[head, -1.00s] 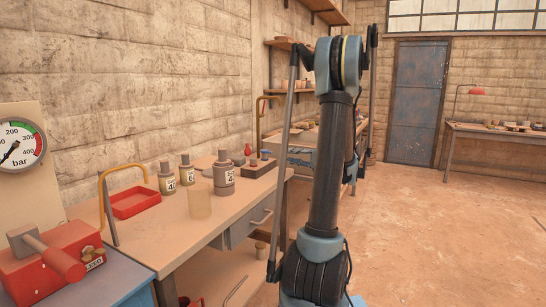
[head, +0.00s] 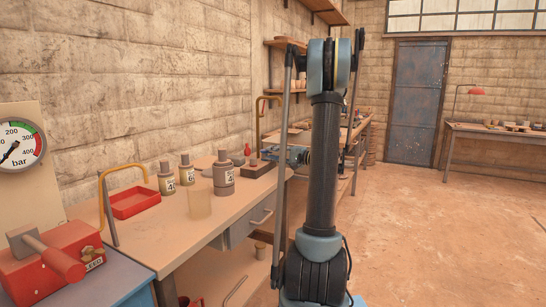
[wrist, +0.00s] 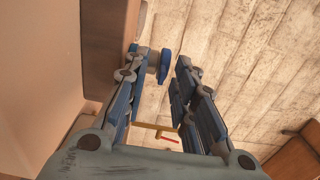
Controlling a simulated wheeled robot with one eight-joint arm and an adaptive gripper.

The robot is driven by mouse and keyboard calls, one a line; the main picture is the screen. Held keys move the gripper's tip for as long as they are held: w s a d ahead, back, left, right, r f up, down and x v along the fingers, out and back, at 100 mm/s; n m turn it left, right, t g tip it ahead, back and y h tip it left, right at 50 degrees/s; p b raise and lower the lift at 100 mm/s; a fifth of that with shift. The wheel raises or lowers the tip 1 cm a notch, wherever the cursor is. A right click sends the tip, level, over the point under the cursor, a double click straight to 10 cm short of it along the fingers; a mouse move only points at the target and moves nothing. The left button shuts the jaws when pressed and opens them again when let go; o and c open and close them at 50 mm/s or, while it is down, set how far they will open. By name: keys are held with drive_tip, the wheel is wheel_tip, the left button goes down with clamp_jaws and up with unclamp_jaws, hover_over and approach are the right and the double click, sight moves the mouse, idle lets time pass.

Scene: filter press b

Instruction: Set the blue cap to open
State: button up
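A small blue piece (wrist: 165,66), which looks like the blue cap, shows in the wrist view beyond the fingertips, close to the left finger's tip. A grey part lies beside it; I cannot tell its exact setting. My gripper (wrist: 160,82) is open, its two blue-grey fingers apart with nothing held between them. In the head view my gripper (head: 276,154) is left of my arm column, pointing left over the far end of the workbench. I cannot make out the blue cap in the head view.
A red pump box (head: 55,262) and a pressure gauge (head: 18,149) are at left. The floor at right is clear.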

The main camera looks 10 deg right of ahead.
drive_tip(key=shift+a, duration=0.1)
clamp_jaws()
drive_tip(key=shift+s+f, duration=0.1)
drive_tip(key=shift+r+g+h, duration=0.3)
drive_tip(key=shift+h, duration=0.1)
idle(0.6)
